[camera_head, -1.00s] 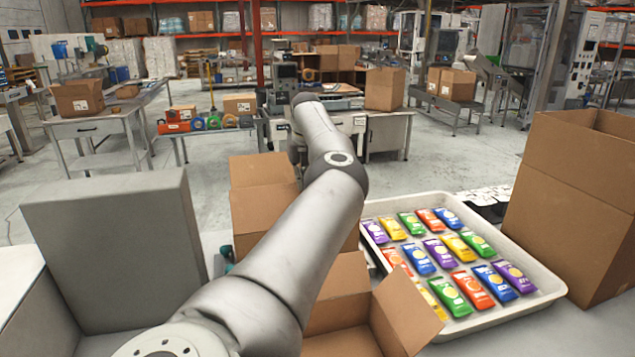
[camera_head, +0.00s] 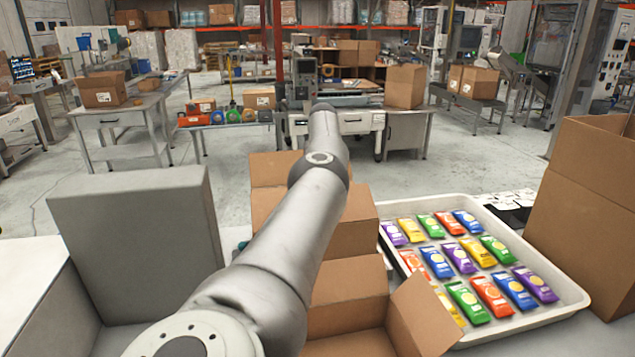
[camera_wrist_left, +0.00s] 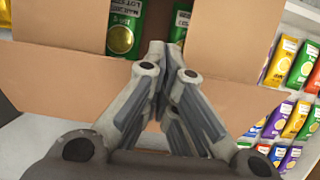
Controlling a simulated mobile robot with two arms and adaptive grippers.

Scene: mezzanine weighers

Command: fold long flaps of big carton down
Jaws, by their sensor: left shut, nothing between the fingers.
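The open carton (camera_head: 345,279) stands in the middle of the worktop, partly hidden behind my left arm. A brown flap (camera_head: 423,314) sticks out at its front right, and more cardboard (camera_head: 275,168) rises behind the arm. In the left wrist view, wide carton flaps (camera_wrist_left: 65,72) spread on both sides of my left gripper (camera_wrist_left: 166,50). Its fingers are together and empty, over the carton's edge. Green packets (camera_wrist_left: 123,28) show inside the carton beyond the fingertips. I cannot tell whether the fingers touch the cardboard. The left gripper is hidden in the head view. My right gripper is not in view.
A white tray (camera_head: 571,300) of coloured packets lies right of the carton. A tall carton (camera_head: 580,215) stands at the far right. A grey block-like panel (camera_head: 135,240) stands at the left. Benches and shelving are farther back across open floor.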

